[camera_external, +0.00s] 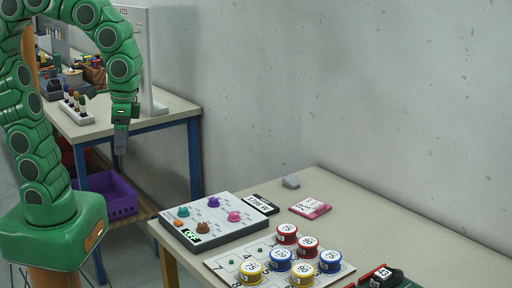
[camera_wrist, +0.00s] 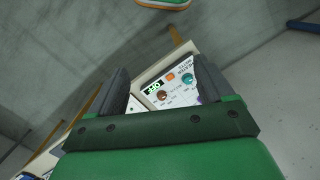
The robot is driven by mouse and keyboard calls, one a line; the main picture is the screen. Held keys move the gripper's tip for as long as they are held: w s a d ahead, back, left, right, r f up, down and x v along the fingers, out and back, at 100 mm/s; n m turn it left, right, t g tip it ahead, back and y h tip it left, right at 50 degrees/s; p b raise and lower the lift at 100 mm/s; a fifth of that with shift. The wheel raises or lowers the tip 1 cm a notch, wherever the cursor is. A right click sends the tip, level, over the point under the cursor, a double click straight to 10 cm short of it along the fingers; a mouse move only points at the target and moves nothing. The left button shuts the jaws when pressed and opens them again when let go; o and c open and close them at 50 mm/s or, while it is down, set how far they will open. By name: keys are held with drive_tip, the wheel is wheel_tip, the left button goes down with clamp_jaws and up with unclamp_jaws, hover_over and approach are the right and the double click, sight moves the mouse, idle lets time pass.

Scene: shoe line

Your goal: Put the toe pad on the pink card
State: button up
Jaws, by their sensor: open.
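A small grey wedge-shaped block (camera_external: 291,182), which looks like the toe pad, lies on the right-hand table near the wall. The pink card (camera_external: 310,207), with a white printed label, lies flat just to the right and in front of it; the two are apart. My gripper (camera_external: 120,143) hangs pointing down at the left, well away from both and above the floor near the back table. In the wrist view my gripper (camera_wrist: 163,88) has its fingers spread, with nothing held between them. Neither pad nor card can be made out in the wrist view.
A control panel with coloured knobs (camera_external: 216,235) stands at the table's left end; it also shows in the wrist view (camera_wrist: 170,90). A black-edged display (camera_external: 261,204) is beside it. Several numbered spools (camera_external: 281,258) stand in front on a white board (camera_external: 222,262). The table's back right is clear.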

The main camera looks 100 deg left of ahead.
drive_tip(key=w+a+n, duration=0.3)
drive_tip(key=w, duration=0.5)
drive_tip(key=w+a+n, duration=0.3)
drive_tip(key=w, duration=0.5)
drive_tip(key=n+t, duration=0.1)
drive_tip(key=n, duration=1.7)
hover_over(290, 177)
drive_tip(key=f, duration=1.9)
drive_tip(key=shift+w+d, duration=0.2)
drive_tip(key=shift+w, duration=0.05)
drive_tip(key=shift+a+f, duration=0.25)
drive_tip(key=shift+f, duration=0.1)
drive_tip(key=shift+s+a+f, duration=0.1)
drive_tip(key=shift+s+f, duration=0.05)
drive_tip(key=shift+f, duration=1.7)
drive_tip(key=shift+s+f, duration=0.15)
drive_tip(key=shift+f, duration=1.7)
drive_tip(key=c, duration=1.2)
drive_tip(key=shift+r, duration=0.2)
